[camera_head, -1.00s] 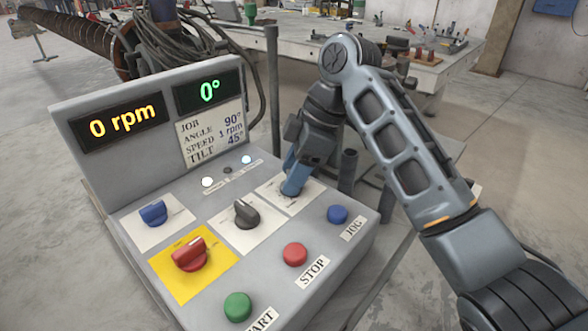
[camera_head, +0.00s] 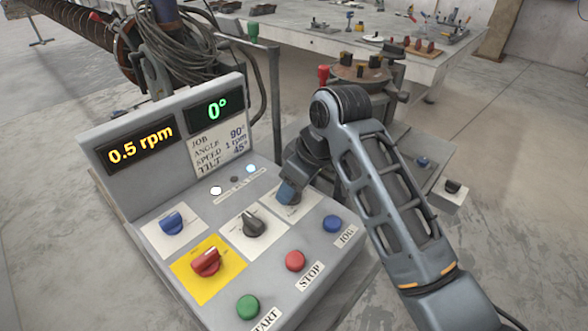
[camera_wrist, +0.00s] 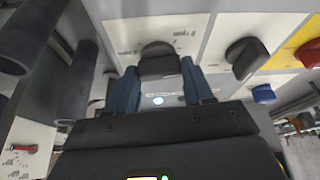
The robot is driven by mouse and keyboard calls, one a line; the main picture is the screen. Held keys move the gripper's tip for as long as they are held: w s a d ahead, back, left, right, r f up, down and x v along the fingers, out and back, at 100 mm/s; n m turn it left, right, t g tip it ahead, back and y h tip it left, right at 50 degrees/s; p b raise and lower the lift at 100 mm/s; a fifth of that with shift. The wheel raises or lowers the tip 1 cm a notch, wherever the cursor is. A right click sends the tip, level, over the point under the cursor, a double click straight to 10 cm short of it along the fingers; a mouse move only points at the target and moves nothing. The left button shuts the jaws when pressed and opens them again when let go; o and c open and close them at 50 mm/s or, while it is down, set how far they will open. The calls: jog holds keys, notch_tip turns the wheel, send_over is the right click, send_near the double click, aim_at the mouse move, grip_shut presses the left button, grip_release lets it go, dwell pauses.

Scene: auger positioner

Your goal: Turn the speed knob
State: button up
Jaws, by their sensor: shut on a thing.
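The speed knob (camera_wrist: 160,62) is a dark knob on a white plate, seen between my two blue-grey fingers in the wrist view. My gripper (camera_wrist: 159,70) is shut on it. In the head view my gripper (camera_head: 288,194) reaches down onto the panel's back right plate and hides the knob. The orange display (camera_head: 141,142) reads 0.5 rpm and the green display (camera_head: 208,110) reads 0°. The job card (camera_head: 222,152) lists angle 90°, speed 1 rpm and tilt 45°.
The grey control panel (camera_head: 332,258) also carries a black knob (camera_head: 251,224), a blue knob (camera_head: 172,223) and a red knob (camera_head: 206,262) on yellow. Green (camera_head: 248,307), red (camera_head: 295,261) and blue (camera_head: 333,224) buttons line its front. A post (camera_head: 275,105) stands behind.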

jog(key=shift+s+r+m+t+h+p, duration=0.1)
jog(key=shift+m+t+h+p, duration=0.3)
jog(key=shift+m+p, duration=1.1)
jog(key=o, duration=1)
jog(key=shift+o, duration=0.2)
jog(key=v, duration=0.7)
jog(key=shift+s+r, duration=0.2)
jog(key=shift+r, duration=0.1)
jog(key=shift+d, duration=0.1)
